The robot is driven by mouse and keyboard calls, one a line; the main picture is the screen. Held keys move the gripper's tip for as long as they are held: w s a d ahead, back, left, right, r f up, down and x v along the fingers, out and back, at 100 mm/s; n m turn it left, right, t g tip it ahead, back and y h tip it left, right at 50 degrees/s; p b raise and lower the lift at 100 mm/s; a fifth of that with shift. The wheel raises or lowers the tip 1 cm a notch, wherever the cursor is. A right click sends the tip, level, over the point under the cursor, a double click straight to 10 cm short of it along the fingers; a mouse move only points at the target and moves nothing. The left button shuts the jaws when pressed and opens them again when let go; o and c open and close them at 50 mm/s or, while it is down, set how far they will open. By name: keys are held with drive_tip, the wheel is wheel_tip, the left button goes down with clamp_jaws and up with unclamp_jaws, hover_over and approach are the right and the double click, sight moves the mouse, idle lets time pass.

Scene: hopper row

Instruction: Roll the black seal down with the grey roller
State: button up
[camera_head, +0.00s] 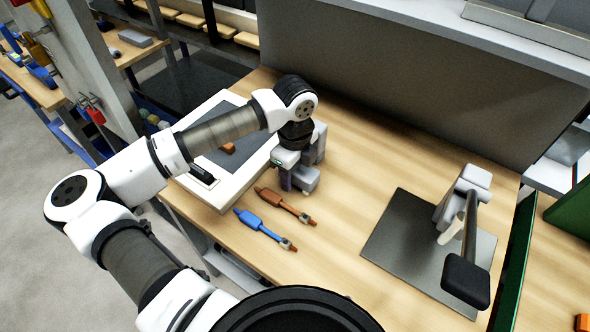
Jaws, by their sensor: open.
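A white-framed panel (218,193) with a dark inner surface lies at the left of the wooden table, partly hidden behind my arm. A short black strip (202,175) lies on its near white border; it may be the black seal, but I cannot be sure. My gripper (301,182) points down at the panel's right edge, just behind the brown-handled tool. It is open, and I see nothing held in it. I cannot pick out a grey roller with certainty; part of the panel and table behind my gripper is hidden.
A brown-handled tool (285,206) and a blue-handled tool (264,230) lie in front of the gripper. A lever device with a black grip (466,280) stands on a dark grey plate (405,238) at right. The table between is clear. A grey wall (390,85) rises behind.

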idle(0.4)
drive_tip(key=shift+r, duration=0.9)
drive_tip(key=c, duration=0.8)
drive_tip(key=shift+r+p, duration=0.95)
drive_tip(key=shift+r, duration=2.05)
